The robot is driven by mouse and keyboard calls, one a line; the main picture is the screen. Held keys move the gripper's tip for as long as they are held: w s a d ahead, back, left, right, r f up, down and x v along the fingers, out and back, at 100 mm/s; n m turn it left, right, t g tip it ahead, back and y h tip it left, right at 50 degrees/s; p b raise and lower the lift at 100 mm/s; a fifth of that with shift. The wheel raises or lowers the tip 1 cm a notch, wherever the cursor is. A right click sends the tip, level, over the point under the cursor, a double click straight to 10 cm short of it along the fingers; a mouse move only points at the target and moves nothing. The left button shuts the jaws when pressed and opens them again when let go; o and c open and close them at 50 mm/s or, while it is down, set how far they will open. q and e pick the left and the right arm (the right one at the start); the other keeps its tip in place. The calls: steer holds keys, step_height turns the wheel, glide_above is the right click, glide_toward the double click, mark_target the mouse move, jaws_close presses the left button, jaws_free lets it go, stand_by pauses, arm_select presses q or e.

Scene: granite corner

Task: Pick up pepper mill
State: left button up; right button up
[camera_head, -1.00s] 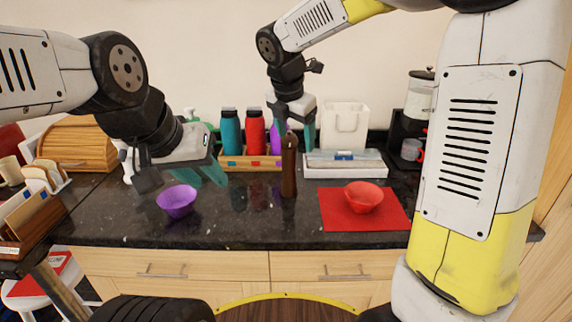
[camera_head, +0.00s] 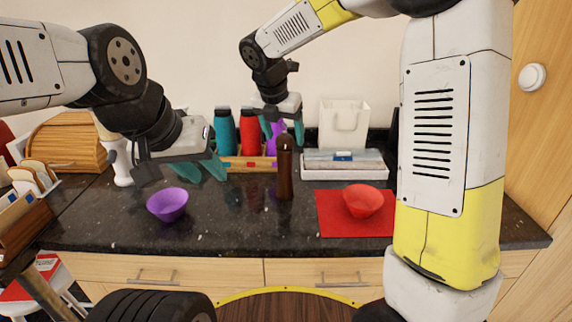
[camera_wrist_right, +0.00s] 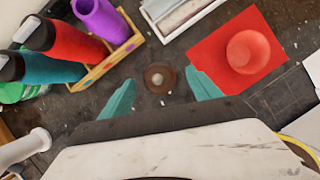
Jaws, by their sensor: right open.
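The pepper mill (camera_head: 285,172) is a tall dark-brown mill standing upright on the dark granite counter. In the right wrist view the mill (camera_wrist_right: 158,78) shows from above as a brown disc. My right gripper (camera_head: 283,130) is open, pointing down at the top of the mill. In the right wrist view its teal fingers (camera_wrist_right: 162,92) are apart, one on each side of the mill, with no visible contact. My left gripper (camera_head: 203,170) looks open and empty, over the counter behind the purple bowl.
A purple bowl (camera_head: 167,205) sits left, a red bowl (camera_head: 362,202) on a red mat (camera_head: 330,222) right. Behind are bottles in a wooden holder (camera_head: 238,163), a white tray (camera_head: 345,173) and a white bag (camera_head: 344,128). A white post-like object (camera_head: 121,168) stands far left.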

mark_target(286, 151)
steer(key=x, duration=0.6)
steer(key=shift+f, duration=0.5)
steer(key=shift+a, duration=0.1)
jaws_close()
